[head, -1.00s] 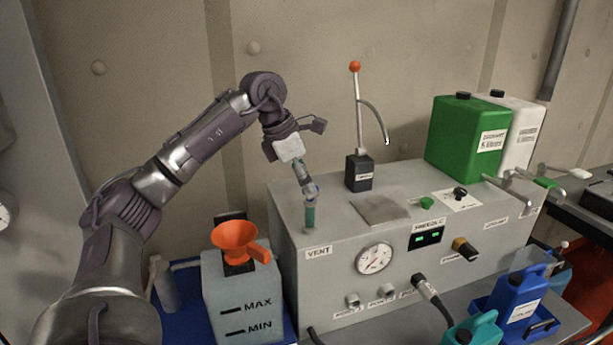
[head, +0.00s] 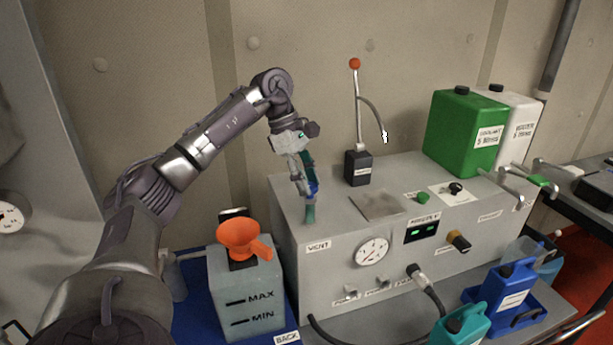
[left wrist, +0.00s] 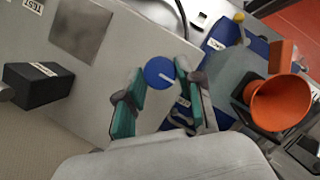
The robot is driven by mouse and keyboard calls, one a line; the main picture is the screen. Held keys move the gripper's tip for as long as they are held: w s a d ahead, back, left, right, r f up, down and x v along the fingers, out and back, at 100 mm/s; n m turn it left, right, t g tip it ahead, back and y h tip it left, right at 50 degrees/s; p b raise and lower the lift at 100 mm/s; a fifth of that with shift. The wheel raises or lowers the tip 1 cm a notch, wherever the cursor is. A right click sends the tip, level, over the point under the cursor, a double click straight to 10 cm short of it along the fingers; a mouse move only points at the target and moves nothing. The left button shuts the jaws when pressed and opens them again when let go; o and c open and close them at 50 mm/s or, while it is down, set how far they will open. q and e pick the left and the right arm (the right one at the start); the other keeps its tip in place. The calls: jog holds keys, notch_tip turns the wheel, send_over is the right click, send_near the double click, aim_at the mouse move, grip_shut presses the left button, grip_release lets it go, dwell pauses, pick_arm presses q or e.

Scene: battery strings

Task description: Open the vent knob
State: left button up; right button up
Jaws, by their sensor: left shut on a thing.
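The vent knob (left wrist: 160,73) is a round blue disc with a white pointer line, seen from above in the left wrist view. My left gripper (left wrist: 157,82) has its teal finger pads on either side of the knob and is shut on it. In the head view my left gripper (head: 309,210) points down at the front left of the grey machine's top, above the VENT label (head: 318,246). The knob is mostly hidden there by the fingers. My right gripper is not in view.
The grey machine (head: 330,275) carries a black lever base (head: 359,168) and a green canister (head: 466,130). An orange funnel (head: 240,238) tops the tank (head: 245,300) at left. A blue jug (head: 513,295) stands front right.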

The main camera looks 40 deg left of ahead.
pick_arm(q)
jog(key=shift+f, duration=0.15)
jog(key=o, duration=1.2)
jog(key=shift+c, duration=0.2)
jog(key=shift+r, duration=0.3)
jog(key=v, duration=1.1)
jog(key=shift+r, duration=0.25)
